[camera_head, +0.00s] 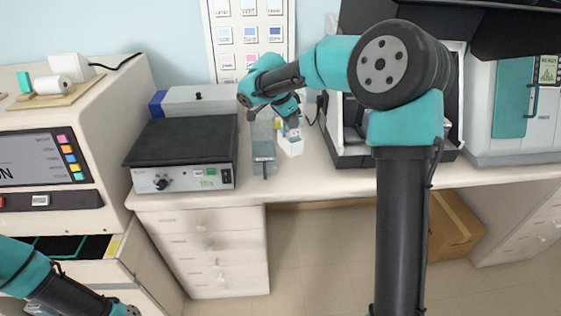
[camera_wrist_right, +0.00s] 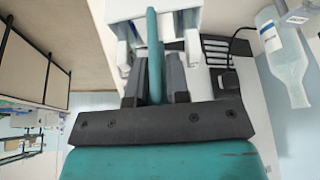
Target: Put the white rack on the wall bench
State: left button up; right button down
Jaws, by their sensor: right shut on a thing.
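The white rack (camera_head: 291,143) is at the wall bench (camera_head: 320,178), just right of a grey box-like container. In the right wrist view the white rack (camera_wrist_right: 190,18) shows at the top, with a teal handle (camera_wrist_right: 153,50) standing between my fingers. My right gripper (camera_head: 288,122) is above the rack in the head view. In the right wrist view, my right gripper (camera_wrist_right: 154,85) is shut on that handle. I cannot tell whether the rack's base touches the bench. My left arm shows only at the lower left corner, and its fingers are out of the picture.
A black-topped hotplate (camera_head: 183,142) and a grey container (camera_head: 264,157) stand left of the rack. A dark-framed open instrument (camera_head: 352,155) stands to the right. A clear bottle (camera_wrist_right: 285,60) and a black plug with cable (camera_wrist_right: 229,78) show in the wrist view.

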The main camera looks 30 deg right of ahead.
aim_at(290, 137)
jog(key=shift+f, duration=0.15)
jog(key=shift+f, duration=3)
jog(key=shift+f, duration=1.85)
jog(key=shift+f, duration=0.1)
jog(key=c, duration=1.1)
grip_release()
jog(key=v, duration=1.2)
